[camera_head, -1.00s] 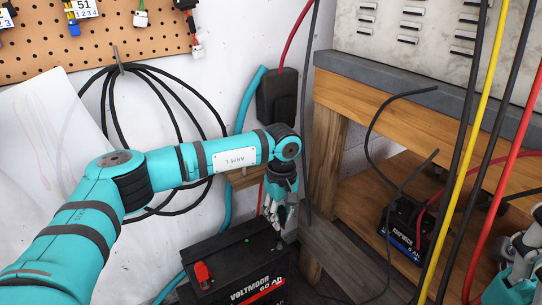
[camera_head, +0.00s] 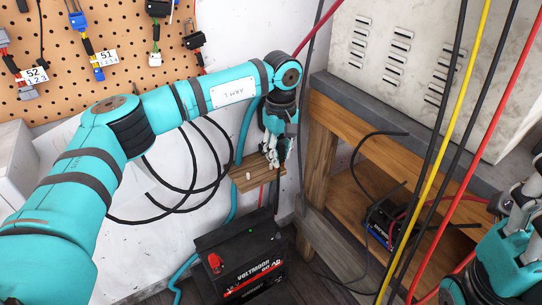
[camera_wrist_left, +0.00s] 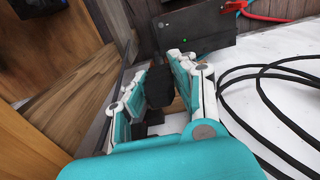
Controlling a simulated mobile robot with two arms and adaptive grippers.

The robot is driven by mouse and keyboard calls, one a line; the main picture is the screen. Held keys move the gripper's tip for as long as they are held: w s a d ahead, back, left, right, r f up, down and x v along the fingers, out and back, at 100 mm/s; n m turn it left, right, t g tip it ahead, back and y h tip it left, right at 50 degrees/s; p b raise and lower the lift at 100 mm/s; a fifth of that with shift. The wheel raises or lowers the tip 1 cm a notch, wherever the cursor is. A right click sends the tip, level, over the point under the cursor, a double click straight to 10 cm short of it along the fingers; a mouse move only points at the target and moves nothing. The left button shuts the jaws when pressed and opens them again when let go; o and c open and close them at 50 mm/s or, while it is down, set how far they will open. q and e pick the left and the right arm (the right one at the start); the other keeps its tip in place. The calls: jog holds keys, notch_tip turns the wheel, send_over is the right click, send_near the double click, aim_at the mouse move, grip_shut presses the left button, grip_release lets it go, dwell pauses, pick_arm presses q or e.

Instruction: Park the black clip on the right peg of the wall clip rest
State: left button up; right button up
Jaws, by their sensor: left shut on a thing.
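My left gripper (camera_head: 273,158) is at the wooden wall clip rest (camera_head: 244,183), over its right part. In the left wrist view the gripper (camera_wrist_left: 158,90) is shut on the black clip (camera_wrist_left: 159,86), which sits between its fingers. In the head view the clip is hard to make out among the fingers. A light peg (camera_head: 248,175) shows on the left part of the rest. The right peg is hidden by the gripper. My right gripper (camera_head: 522,205) is partly seen at the right edge, and its jaw state is unclear.
A black battery (camera_head: 240,262) with a red terminal cap stands below the rest. A wooden bench (camera_head: 400,145) is close on the right. Black cable loops (camera_head: 178,190) hang on the wall at left. Yellow, red and black cables hang in front at right.

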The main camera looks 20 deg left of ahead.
pick_arm(q)
jog(key=w+a+p, duration=0.1)
jog(key=w+a, duration=0.4)
jog(key=w, duration=0.3)
notch_tip(320, 180, down, 5)
jog(key=shift+w+a+f+b, duration=0.1)
jog(key=shift+b, duration=0.75)
jog(key=shift+f, duration=0.3)
jog(key=shift+f, duration=0.1)
jog(key=shift+f+b, duration=0.7)
jog(key=shift+f, duration=0.35)
jog(key=o, duration=0.9)
jog(key=shift+r, duration=0.1)
